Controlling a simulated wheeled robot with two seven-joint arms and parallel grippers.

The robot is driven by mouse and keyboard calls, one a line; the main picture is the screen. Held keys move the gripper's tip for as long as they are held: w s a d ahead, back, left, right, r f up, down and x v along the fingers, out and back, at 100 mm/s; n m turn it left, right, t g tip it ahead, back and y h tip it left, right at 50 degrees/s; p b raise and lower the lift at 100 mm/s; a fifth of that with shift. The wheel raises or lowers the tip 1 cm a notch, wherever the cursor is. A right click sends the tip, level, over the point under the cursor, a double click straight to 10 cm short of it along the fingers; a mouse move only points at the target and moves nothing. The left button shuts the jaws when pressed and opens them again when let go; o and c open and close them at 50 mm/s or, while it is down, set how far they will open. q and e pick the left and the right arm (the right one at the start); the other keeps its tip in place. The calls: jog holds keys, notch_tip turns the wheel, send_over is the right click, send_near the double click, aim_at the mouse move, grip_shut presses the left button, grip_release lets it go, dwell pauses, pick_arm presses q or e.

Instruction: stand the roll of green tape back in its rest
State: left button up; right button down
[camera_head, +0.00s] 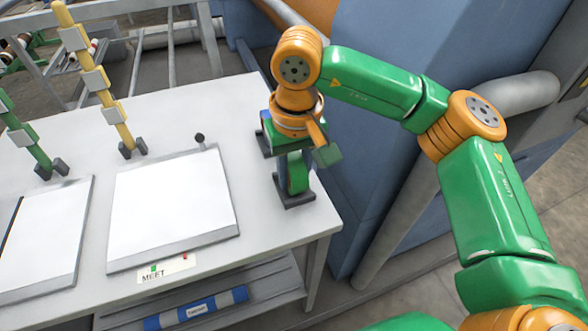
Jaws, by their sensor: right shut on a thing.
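The roll of green tape (297,174) is upright near the right end of the white table, seen nearly edge-on. My right gripper (296,154) points down from above and is shut on the roll; its hand hides the roll's top. A dark grey rest (295,198) is right under the roll, its base on the table. The roll's lower edge is at the rest, but I cannot tell whether it bears on it. My left gripper is not in view.
White boards (172,203) lie on the table (235,110) to the left, with yellow (97,80) and green (27,135) posts behind. A blue wall (400,60) and pipe (400,215) are close on the right.

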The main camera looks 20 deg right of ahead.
aim_at(294, 158)
jog(key=shift+c, duration=2.4)
grip_release()
jog(key=shift+r, duration=0.1)
jog(key=r, duration=0.7)
jog(key=shift+s, duration=0.2)
